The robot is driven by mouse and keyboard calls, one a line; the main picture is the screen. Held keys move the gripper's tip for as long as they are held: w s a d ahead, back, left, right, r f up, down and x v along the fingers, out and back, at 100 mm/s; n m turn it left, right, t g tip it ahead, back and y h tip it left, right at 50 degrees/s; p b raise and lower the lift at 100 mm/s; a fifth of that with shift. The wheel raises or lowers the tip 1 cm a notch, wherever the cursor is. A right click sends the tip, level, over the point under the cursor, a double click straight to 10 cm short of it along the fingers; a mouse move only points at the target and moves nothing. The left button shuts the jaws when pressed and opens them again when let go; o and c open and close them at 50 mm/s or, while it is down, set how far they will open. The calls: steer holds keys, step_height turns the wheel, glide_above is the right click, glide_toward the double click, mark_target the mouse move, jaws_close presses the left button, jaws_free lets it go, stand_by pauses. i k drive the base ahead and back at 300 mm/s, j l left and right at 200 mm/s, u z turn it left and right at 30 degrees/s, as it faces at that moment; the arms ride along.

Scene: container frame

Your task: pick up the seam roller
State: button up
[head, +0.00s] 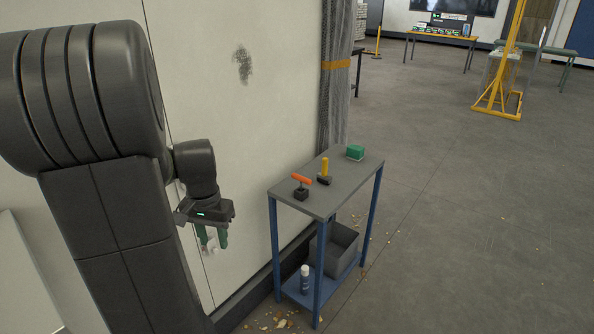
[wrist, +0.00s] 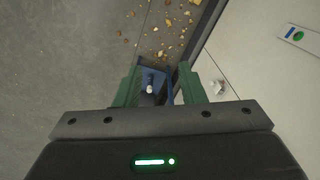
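A tool with an upright yellow handle (head: 325,167) and a dark, roller-like head lies on the grey top of a small blue-legged table (head: 318,202). It looks most like the seam roller, but it is too small to be sure. A second tool with an orange crossbar handle (head: 302,180) on a dark block stands nearer on the same top. My gripper (head: 213,240) hangs to the left of the table, green fingers pointing down, apart from both tools. In the wrist view my gripper (wrist: 160,88) has its fingers apart with nothing held. Neither tool is clearly visible there.
A green block (head: 355,152) sits at the table's far end. A grey bin (head: 335,248) and a spray can (head: 305,279) stand on the lower shelf. A pale wall (head: 250,120) runs close behind the table. Open floor (head: 460,210) lies to the right.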

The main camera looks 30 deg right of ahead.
mark_target(322, 177)
steer(key=i+l+u, duration=0.2)
steer(key=l, duration=0.5)
steer(key=l+u, duration=0.2)
steer(key=l, duration=0.5)
steer(key=i+l+u, duration=0.2)
steer(key=l, duration=2.2)
